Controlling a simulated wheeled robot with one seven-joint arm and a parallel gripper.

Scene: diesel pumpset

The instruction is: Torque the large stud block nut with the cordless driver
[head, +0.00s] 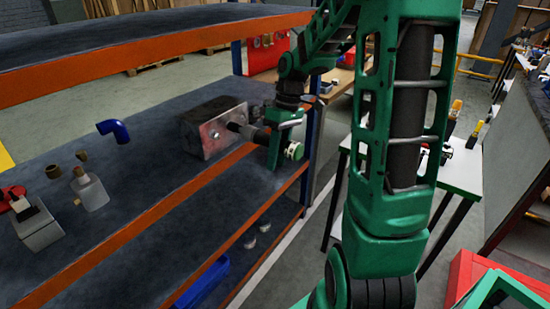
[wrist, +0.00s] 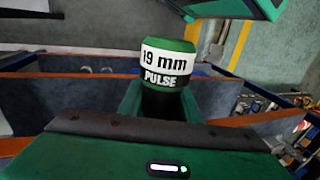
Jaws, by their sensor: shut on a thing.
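The stud block (head: 200,129) is a dark block with a pale metal front face, standing on the shelf in the head view. My gripper (head: 286,112) is shut on the green and black cordless driver (head: 274,142), just right of the block. The driver's dark nose points left at the block's face; I cannot tell whether it touches. The large nut is hidden or too small to make out. In the wrist view, a green cap (wrist: 168,65) on the driver is labelled "19 mm PULSE", above a green body with a small lit indicator.
The shelf (head: 150,190) has orange edge beams, with an upper shelf (head: 150,50) above. A blue pipe elbow (head: 113,130), a bottle (head: 90,192) and a grey block with red parts lie at left. A blue bin (head: 203,283) sits below. A white table (head: 460,172) stands right.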

